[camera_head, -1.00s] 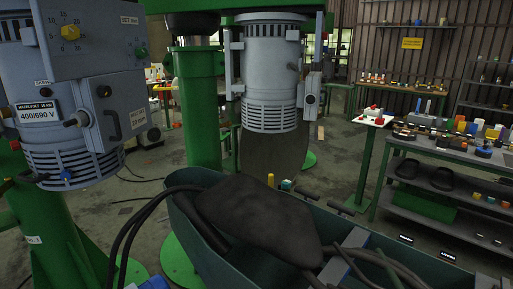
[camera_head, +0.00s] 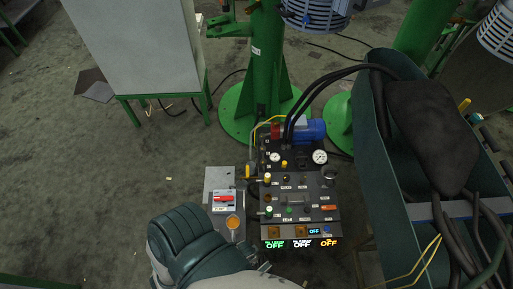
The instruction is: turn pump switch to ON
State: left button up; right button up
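A dark control panel (camera_head: 299,197) with knobs, buttons and gauges stands on the floor below me. Along its front edge are lit displays reading OFF: a green one (camera_head: 274,244), a white one (camera_head: 302,243) and an orange one (camera_head: 328,242). The small lettering above each OFF is too blurred to tell which is the pump's. A grey box with a red switch (camera_head: 223,198) adjoins the panel's left side. My teal and white arm covers the area below that box. Small metal parts show beside it, perhaps my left gripper, with fingers not clear. My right gripper is not in view.
A blue motor (camera_head: 312,130) and black hoses sit behind the panel. A green trough (camera_head: 372,180) with a dark sack (camera_head: 433,130) stands close on the right. A grey cabinet (camera_head: 140,50) on green legs stands at the back left. The floor at left is clear.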

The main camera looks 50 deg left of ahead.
aim_at(223, 198)
jog(key=u, duration=2.1)
